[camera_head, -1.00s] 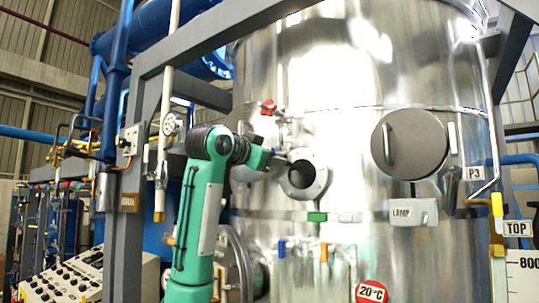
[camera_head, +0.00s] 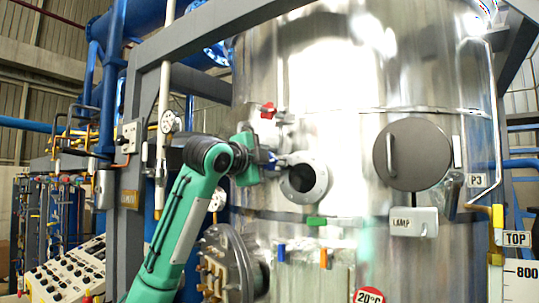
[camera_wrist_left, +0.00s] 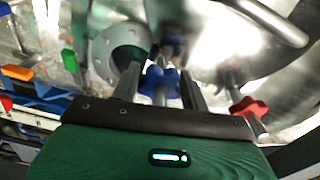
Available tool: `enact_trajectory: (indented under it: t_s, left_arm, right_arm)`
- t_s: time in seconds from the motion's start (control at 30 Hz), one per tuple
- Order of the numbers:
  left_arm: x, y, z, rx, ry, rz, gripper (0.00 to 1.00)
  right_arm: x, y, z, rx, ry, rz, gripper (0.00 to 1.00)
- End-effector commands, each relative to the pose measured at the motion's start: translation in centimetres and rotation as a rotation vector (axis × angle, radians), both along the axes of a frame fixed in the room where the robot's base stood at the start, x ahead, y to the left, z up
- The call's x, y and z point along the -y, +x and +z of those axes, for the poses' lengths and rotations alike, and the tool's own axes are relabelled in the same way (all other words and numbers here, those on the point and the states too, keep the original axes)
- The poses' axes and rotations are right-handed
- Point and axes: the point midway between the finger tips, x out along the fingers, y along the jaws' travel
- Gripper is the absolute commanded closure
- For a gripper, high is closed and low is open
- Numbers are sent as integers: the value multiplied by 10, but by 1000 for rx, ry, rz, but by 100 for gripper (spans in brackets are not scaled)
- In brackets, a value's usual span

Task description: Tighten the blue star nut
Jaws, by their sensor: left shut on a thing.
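The blue star nut (camera_wrist_left: 160,85) shows in the left wrist view, in the middle, between the two dark fingers of my left gripper (camera_wrist_left: 160,88). The gripper is shut on it. In the head view my left gripper (camera_head: 274,161) is at the steel vessel's wall, just left of the round open port (camera_head: 303,180). There the nut is too small and too covered by the gripper to make out clearly. My right gripper is in neither view.
A red star knob (camera_head: 267,110) sits above my gripper; in the wrist view it is at right (camera_wrist_left: 248,108). A round grey cover (camera_head: 412,154) and the LAMP box (camera_head: 414,221) are to the right. A flange with several fittings (camera_head: 232,264) is below.

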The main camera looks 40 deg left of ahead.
Motion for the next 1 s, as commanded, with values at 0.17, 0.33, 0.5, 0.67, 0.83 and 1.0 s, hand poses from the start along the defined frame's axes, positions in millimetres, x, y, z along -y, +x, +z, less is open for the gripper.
enact_trajectory:
  t_s: [0.17, 0.33, 0.5, 0.67, 0.83, 1.0]
  left_arm:
    - [1, 1, -2, -23, 104, -1, 78]
    - [1, 2, -3, -30, 168, -2, 78]
    - [1, 2, -4, -33, 200, -2, 78]
    - [1, 2, -4, -33, 209, -3, 78]
    - [1, 2, -4, -33, 209, -3, 78]
    - [1, 2, -4, -33, 209, -3, 45]
  right_arm:
    - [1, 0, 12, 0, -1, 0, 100]
    - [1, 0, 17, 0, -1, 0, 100]
    - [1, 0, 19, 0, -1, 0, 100]
    - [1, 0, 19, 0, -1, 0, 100]
    - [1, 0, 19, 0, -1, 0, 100]
    - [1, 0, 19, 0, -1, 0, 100]
